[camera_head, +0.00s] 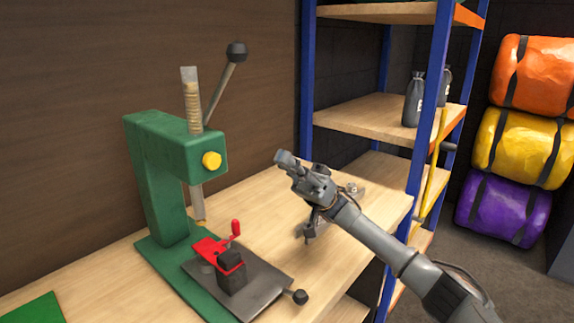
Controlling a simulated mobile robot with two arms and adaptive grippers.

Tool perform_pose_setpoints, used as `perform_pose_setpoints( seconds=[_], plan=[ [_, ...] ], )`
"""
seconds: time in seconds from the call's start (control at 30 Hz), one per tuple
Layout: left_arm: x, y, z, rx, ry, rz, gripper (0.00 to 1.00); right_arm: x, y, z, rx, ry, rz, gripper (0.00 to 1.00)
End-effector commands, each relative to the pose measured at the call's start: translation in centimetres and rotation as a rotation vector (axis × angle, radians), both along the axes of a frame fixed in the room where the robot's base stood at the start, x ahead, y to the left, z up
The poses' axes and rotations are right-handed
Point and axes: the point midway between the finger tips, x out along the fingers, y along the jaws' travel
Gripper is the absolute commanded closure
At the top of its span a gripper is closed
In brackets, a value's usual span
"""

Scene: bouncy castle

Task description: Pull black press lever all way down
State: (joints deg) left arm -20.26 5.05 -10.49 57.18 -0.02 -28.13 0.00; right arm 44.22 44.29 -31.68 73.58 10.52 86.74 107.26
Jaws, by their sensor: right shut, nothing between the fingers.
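A green arbor press (160,180) stands on the wooden workbench at the left. Its lever (222,90) slants up and to the right, ending in a black ball knob (237,52) high above the press head. A toothed ram (193,105) passes vertically through the head beside a yellow round cap (211,160). My right gripper (282,160) is shut and empty, to the right of the press head. It is below the knob and apart from the lever. My left gripper is not in view.
On the press base is a dark plate with a red clamp (220,250) and a black-knobbed handle (298,296). A metal tool (310,228) lies behind my arm. A blue-post shelf (380,125) with dark bottles (414,100) stands right. Rolled bags (522,135) are stacked beyond.

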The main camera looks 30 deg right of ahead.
Motion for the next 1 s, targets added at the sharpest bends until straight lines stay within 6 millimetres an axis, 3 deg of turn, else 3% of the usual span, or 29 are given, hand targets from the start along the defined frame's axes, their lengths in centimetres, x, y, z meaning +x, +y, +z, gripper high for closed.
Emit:
perform_pose_setpoints(
  seconds=[0.03,0.83,1.0],
  plan=[
    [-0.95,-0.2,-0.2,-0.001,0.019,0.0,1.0,0.0,0.02,0.01,0.0,0.0,0.0,1.0],
    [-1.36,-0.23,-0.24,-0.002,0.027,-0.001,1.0,0.02,-0.02,0.02,0.0,0.001,-0.001,1.0],
    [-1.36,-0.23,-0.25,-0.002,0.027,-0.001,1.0,0.32,-0.72,-0.76,0.001,0.003,-0.002,1.0]
  ],
)
